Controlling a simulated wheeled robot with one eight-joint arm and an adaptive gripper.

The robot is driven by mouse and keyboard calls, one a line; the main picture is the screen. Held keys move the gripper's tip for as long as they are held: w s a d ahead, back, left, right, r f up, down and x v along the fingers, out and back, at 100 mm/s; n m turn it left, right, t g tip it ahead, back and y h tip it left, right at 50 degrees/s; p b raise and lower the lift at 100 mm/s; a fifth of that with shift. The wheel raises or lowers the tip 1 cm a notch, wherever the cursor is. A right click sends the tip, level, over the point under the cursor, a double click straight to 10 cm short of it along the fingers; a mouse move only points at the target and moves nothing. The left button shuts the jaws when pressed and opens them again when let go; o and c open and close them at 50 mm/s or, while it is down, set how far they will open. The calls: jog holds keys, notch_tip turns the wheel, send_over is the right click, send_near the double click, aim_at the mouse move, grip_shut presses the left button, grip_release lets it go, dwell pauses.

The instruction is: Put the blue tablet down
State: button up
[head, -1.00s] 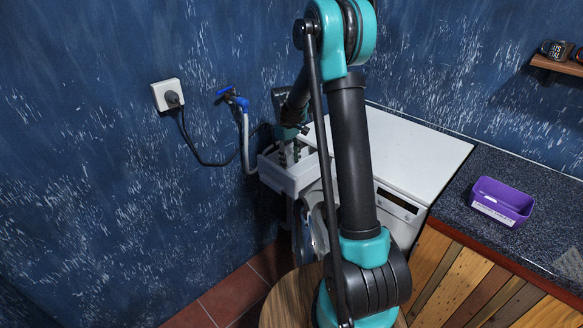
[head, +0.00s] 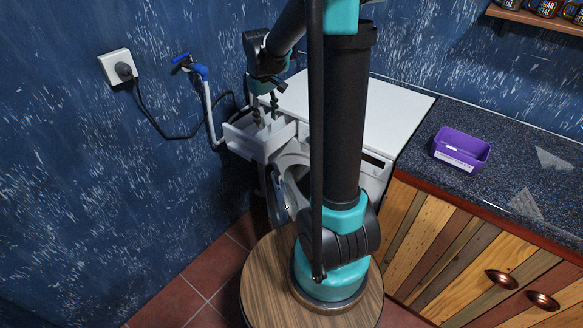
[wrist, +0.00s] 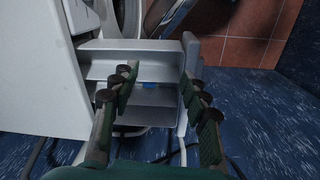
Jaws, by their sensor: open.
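A small blue tablet (wrist: 148,86) lies in a compartment of the washing machine's pulled-out detergent drawer (wrist: 155,47), between my fingers in the wrist view. Only a small part of its blue surface is clear. My gripper (wrist: 158,76) is open and empty above the drawer, with its fingers spread to either side. In the head view my gripper (head: 265,112) points down over the drawer (head: 252,145). The tablet cannot be made out in the head view.
The white washing machine (head: 365,110) has its round door (head: 278,192) open below the drawer. A blue tap (head: 190,67) and a socket (head: 117,66) are on the wall at left. A purple box (head: 461,150) stands on the dark counter (head: 415,155) at right.

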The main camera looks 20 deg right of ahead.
jog(key=s+d+f+m+t, duration=0.1)
jog(key=s+f+m+t, duration=0.1)
jog(key=s, duration=0.9)
jog(key=s+d+f+m+t, duration=0.1)
jog(key=s+f, duration=0.4)
jog(key=s, duration=0.5)
jog(key=shift+s+d+f+m+t, duration=0.15)
jog(key=shift+s+d+m+t, duration=0.25)
jog(key=shift+d+m, duration=0.45)
jog(key=shift+a, duration=0.15)
